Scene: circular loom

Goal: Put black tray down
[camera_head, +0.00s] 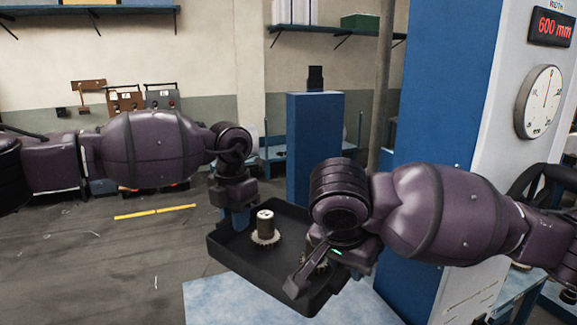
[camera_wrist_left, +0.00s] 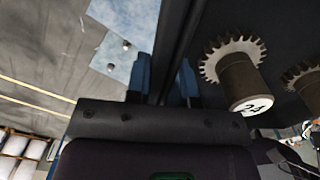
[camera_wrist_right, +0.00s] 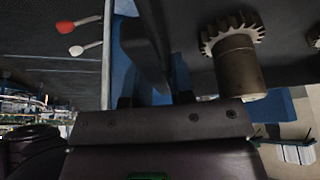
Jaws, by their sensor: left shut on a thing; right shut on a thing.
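The black tray (camera_head: 223,250) hangs between my two arms in the head view, above a pale blue surface. My left gripper (camera_head: 236,212) is shut on its far left wall; the wall also shows between the blue fingers in the left wrist view (camera_wrist_left: 174,40). My right gripper (camera_wrist_right: 152,80) is shut on another wall of the tray (camera_wrist_right: 150,40), at the tray's right side in the head view. A gear with an upright shaft (camera_head: 265,228) stands in the tray; its end reads 24 in the left wrist view (camera_wrist_left: 238,80). A second gear (camera_head: 318,262) is partly hidden by my right gripper.
The pale blue tabletop (camera_head: 225,300) lies below the tray and looks bare where visible. A blue and white machine column (camera_head: 440,110) with a dial stands close on the right. A blue cabinet (camera_head: 313,140) stands behind. A red-headed and a white-headed tool (camera_wrist_right: 80,25) lie beyond the tray.

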